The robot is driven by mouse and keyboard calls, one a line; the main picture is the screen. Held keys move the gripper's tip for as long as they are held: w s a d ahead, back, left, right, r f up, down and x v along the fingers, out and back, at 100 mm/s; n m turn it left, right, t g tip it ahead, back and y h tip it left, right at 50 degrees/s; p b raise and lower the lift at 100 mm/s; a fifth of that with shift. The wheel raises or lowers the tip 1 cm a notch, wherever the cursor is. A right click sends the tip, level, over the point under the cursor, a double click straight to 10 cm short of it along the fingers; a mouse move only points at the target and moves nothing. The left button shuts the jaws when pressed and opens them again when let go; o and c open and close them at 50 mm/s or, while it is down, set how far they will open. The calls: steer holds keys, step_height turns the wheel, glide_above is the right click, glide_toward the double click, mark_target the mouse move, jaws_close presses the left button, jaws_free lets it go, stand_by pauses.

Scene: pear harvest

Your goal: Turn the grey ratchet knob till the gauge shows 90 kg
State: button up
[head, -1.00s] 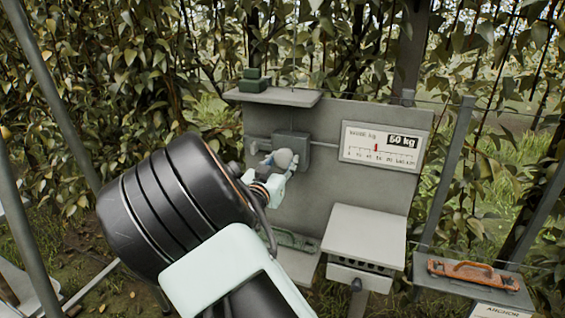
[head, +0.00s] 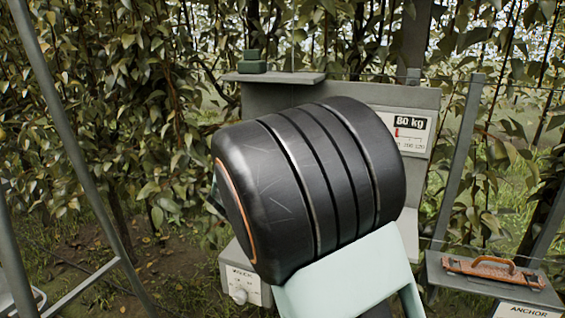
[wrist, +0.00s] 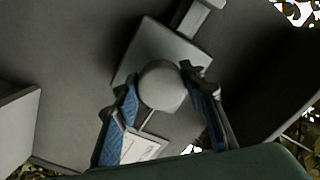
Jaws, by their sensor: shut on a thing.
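The grey ratchet knob (wrist: 162,86) sits on its square grey housing (wrist: 150,60) in the wrist view. My gripper (wrist: 162,95), with blue-padded fingers on either side of the knob, is shut on it. In the head view my own black wrist and arm hide the knob, its housing and the fingers. The gauge (head: 412,130) on the grey panel (head: 385,93) reads 80 kg, with a red pointer on its scale. Its left part is hidden behind my arm.
A dark green block (head: 252,62) rests on the shelf (head: 272,77) at the panel's top. An orange-handled tool (head: 494,270) lies on a stand labelled ANCHOR (head: 520,309) at right. Leafy trees fill the back.

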steer(key=shift+m+b, duration=2.2)
steer(key=shift+b, duration=0.15)
steer(key=o, duration=1.2)
steer(key=shift+c, duration=0.2)
steer(key=shift+a, duration=0.1)
steer(key=v, duration=1.2)
